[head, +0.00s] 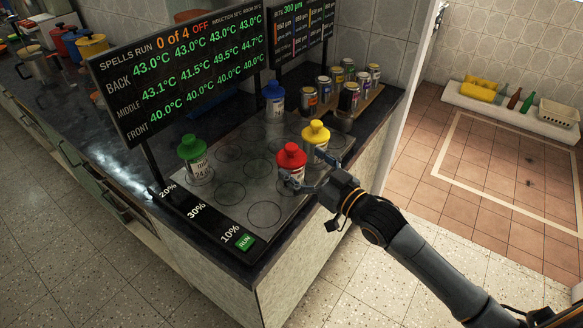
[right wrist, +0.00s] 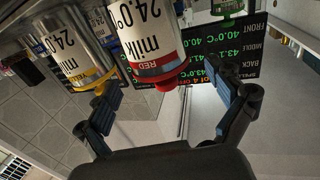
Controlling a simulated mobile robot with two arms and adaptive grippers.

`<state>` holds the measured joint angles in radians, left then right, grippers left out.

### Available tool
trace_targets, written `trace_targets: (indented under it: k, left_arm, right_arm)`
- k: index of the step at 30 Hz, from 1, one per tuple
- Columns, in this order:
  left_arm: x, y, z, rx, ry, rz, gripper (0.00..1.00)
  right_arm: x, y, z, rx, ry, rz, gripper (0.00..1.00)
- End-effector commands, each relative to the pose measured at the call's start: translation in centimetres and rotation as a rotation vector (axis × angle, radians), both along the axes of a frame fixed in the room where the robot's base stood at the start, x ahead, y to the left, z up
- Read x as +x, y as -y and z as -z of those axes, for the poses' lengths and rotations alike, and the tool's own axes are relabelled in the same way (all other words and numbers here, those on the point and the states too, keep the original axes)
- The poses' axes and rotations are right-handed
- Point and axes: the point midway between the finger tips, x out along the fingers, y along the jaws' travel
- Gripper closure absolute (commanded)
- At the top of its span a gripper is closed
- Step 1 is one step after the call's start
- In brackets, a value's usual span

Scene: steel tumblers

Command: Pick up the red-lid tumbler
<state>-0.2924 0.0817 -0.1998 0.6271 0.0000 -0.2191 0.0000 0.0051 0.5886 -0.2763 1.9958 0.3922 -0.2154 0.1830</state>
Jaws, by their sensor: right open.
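The red-lid tumbler (head: 291,160) stands upright on the dark plate with marked rings (head: 240,205). It also shows upside down in the right wrist view (right wrist: 150,45), with a "milk 24.0" label and the word RED on its band. My right gripper (head: 307,172) is open at the tumbler's near right side. In the right wrist view my gripper's fingers (right wrist: 166,95) are spread apart, and the tumbler lies ahead between their directions. I cannot tell whether a finger touches it. My left gripper is not in view.
A yellow-lid tumbler (head: 316,135) stands close behind and right of the red one, near one finger. A green-lid tumbler (head: 192,155) and a blue-lid one (head: 273,98) stand farther off. A display board (head: 180,75) rises at the left. Several jars (head: 349,97) stand at the back right.

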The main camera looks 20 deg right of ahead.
Motion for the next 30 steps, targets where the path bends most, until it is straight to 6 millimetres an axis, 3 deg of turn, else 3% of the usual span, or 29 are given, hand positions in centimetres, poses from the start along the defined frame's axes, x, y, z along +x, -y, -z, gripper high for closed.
trace_targets:
  k: [6,15,25,26,30]
  left_arm:
    - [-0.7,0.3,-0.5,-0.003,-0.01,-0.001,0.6]
    - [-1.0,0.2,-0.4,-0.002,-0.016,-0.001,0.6]
    - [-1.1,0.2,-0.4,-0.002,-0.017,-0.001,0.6]
    - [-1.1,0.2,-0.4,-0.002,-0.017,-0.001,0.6]
    - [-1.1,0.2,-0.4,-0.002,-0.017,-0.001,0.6]
  right_arm:
    - [2.7,-1.4,0.0,0.002,0.001,0.0,0.07]
    - [3.1,-1.6,0.2,0.0,0.0,0.0,0.07]
    - [3.1,-1.6,0.1,0.0,0.0,0.0,0.74]
    - [3.1,-1.6,0.1,0.0,0.0,0.0,0.79]
    - [3.1,-1.6,0.0,0.001,0.004,0.0,0.79]
